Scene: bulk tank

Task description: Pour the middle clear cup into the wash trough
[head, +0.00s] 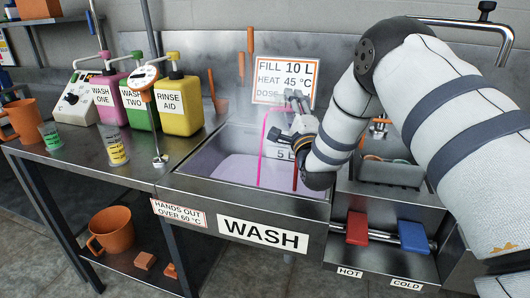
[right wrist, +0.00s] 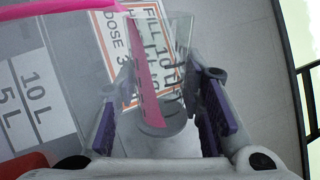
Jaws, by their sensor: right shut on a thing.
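My right gripper (head: 285,136) is above the wash trough (head: 205,183), with its arm coming in from the right. In the right wrist view its purple-padded fingers (right wrist: 165,125) are shut on a clear cup (right wrist: 183,50). The cup is tipped over, and a strip of pink liquid lies along its inside. A thin pink stream (head: 261,150) runs from the cup's mouth down into the trough, which holds pale lilac liquid. In the head view the arm and gripper hide much of the cup. My left gripper is not in view.
Two clear cups, one with green (head: 50,137) and one with yellow (head: 117,151), stand on the left counter near pink, green and yellow dispensers (head: 180,105). A sign (head: 284,80) hangs behind the trough. Red (head: 357,229) and blue (head: 412,236) pedals sit below right.

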